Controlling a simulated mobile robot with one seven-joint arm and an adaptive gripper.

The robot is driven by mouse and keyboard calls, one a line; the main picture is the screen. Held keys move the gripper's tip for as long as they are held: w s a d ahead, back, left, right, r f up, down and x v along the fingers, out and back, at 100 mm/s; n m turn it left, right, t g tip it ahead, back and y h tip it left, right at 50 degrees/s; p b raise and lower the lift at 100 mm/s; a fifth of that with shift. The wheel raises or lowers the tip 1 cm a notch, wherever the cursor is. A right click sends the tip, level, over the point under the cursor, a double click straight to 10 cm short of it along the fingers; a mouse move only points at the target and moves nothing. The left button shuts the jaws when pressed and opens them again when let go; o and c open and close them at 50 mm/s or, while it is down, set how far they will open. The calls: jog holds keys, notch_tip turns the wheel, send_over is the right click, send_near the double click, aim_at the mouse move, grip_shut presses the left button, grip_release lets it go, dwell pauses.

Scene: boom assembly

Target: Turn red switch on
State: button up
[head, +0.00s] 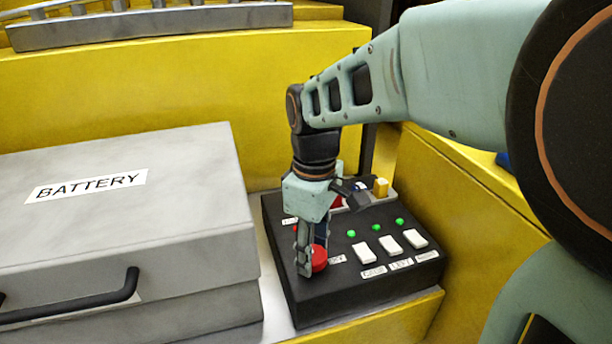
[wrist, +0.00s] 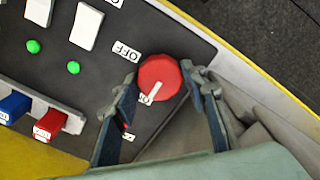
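The red switch (head: 319,259) is a round red knob at the near left of a black control box (head: 345,292). In the wrist view the knob (wrist: 160,78) has a white pointer line slanting down and left. An OFF label (wrist: 127,51) lies left of the knob; another label near the pointer's end is partly hidden. My gripper (head: 312,255) reaches down over the knob. In the wrist view my gripper (wrist: 162,82) has its fingers spread, one on each side of the knob; the right fingertip is very close to it. I cannot tell whether either finger touches.
A grey battery case (head: 130,215) with a black handle stands just left of the box. White switches (head: 389,244) and green lights sit on the box's right. Red, blue and yellow levers (head: 380,187) stand behind. Yellow walls (head: 475,185) enclose the back and right.

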jog(key=o, duration=0.3)
notch_tip(320, 180, up, 8)
jog(key=shift+f, duration=0.2)
dwell(0.5)
